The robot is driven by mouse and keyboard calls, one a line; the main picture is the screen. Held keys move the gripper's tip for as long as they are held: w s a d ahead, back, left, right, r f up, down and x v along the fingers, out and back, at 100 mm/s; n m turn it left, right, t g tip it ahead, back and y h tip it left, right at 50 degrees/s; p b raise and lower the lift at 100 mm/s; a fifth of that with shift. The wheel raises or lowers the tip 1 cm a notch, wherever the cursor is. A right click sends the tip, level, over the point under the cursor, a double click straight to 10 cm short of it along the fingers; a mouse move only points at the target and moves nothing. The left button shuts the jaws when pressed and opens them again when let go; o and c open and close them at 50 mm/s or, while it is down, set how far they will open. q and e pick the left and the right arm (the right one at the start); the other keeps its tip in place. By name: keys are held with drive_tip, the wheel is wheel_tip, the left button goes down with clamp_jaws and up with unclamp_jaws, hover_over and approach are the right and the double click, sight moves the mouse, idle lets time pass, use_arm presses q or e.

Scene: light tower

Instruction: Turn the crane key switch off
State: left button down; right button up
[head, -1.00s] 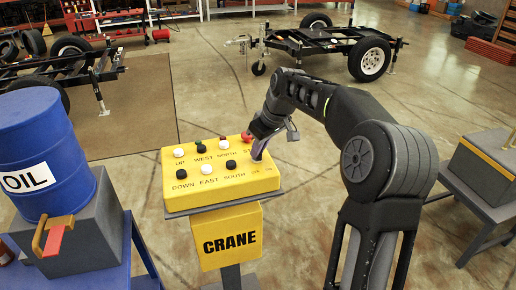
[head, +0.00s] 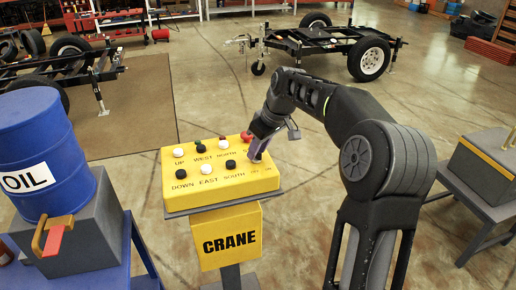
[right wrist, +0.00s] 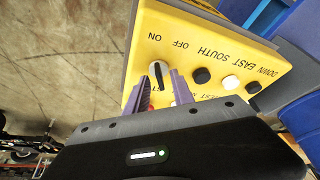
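The yellow crane control box (head: 180,192) stands on a post with a CRANE sign (head: 231,238). The key switch (right wrist: 155,75) shows in the right wrist view as a small black and pale knob near the ON and OFF lettering. My right gripper (head: 256,158) is low over the right end of the box and hides the switch in the head view. In the right wrist view its two purple fingers (right wrist: 165,76) are apart, with the knob close to the left fingertip. I cannot tell whether they touch. My left gripper is not in view.
Black and white buttons (head: 231,164) fill the rest of the panel, and a red button (head: 247,135) sits close to my right gripper. A blue oil drum (head: 40,145) stands at left. A grey table (head: 470,192) is at right. Open floor lies behind the box.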

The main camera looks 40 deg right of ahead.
drive_tip(key=v, duration=0.7)
drive_tip(key=shift+r+b, duration=0.35)
drive_tip(key=shift+s, duration=0.2)
